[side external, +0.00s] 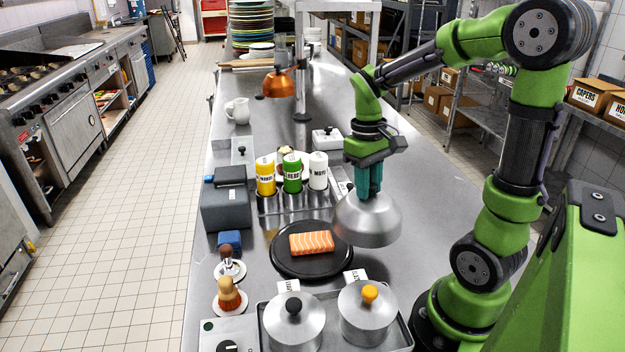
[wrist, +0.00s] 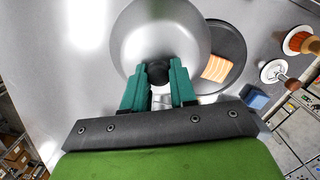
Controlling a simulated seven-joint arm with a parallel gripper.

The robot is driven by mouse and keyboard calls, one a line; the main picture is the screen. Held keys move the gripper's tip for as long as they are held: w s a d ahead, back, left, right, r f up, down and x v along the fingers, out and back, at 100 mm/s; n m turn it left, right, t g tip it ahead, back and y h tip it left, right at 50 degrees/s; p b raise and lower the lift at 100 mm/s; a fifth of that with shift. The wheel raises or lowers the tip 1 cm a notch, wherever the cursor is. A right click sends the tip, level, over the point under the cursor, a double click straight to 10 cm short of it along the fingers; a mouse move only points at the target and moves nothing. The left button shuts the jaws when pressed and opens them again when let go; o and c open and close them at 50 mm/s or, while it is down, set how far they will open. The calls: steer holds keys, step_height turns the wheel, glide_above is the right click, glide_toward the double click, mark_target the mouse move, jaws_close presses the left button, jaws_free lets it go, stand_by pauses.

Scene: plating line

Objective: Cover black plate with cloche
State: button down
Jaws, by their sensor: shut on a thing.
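The black plate (side external: 290,264) lies on the steel counter with an orange salmon piece (side external: 312,242) on it. The cloche (side external: 368,220) is a silver metal dome. My gripper (side external: 367,182) is shut on the cloche's knob and holds the dome at the plate's right side, seemingly raised above the counter. In the wrist view the dome (wrist: 135,42) hangs between the green fingers (wrist: 160,88) and hides part of the plate (wrist: 240,50). The salmon (wrist: 216,68) shows beside the dome, uncovered.
Two lidded pots (side external: 293,322) stand on a tray in front of the plate. Labelled bottles (side external: 292,173) stand in a rack behind it. Brushes (side external: 229,295), a blue block (side external: 229,242) and a grey box (side external: 226,207) are at left. The counter right of the cloche is clear.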

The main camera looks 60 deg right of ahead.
steer(key=w+a+n, duration=0.3)
steer(key=w+a, duration=0.4)
steer(key=w, duration=0.3)
steer(key=shift+w+d+f, duration=0.1)
steer(key=shift+f, duration=1.45)
steer(key=shift+w+d+f, duration=0.1)
steer(key=shift+f, duration=1.45)
steer(key=shift+a+f, duration=0.1)
steer(key=shift+f, duration=0.2)
steer(key=shift+c, duration=1.7)
jaws_free()
step_height(320, 180, up, 7)
